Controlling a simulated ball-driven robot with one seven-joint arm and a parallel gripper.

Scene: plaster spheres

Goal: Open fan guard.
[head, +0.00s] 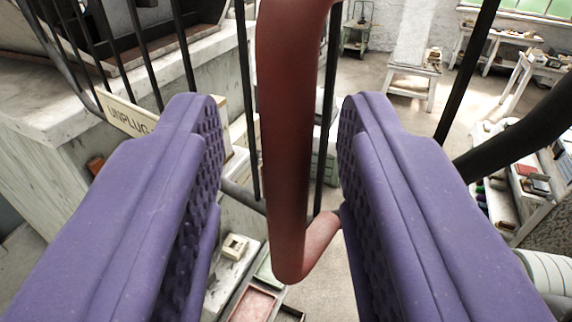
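A red handle (287,140) of thick bent bar stands upright in the middle of the head view. Its lower end bends back to the right toward dark bars. The fan guard (252,100) shows as thin black upright bars behind the handle and at the upper left, with a thicker dark rail at the right. My gripper (278,112) has two purple padded fingers, one on each side of the handle. It is open. A gap shows between the left finger and the handle, and another on the right. The guard's hinge and latch are not visible.
A sign reading "UNPLUG" (128,114) hangs at the left, partly covered by the left finger. A pale stone block (62,128) stands at the left. Far below are a work table (413,82), shelves with small items (505,195) and open floor.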

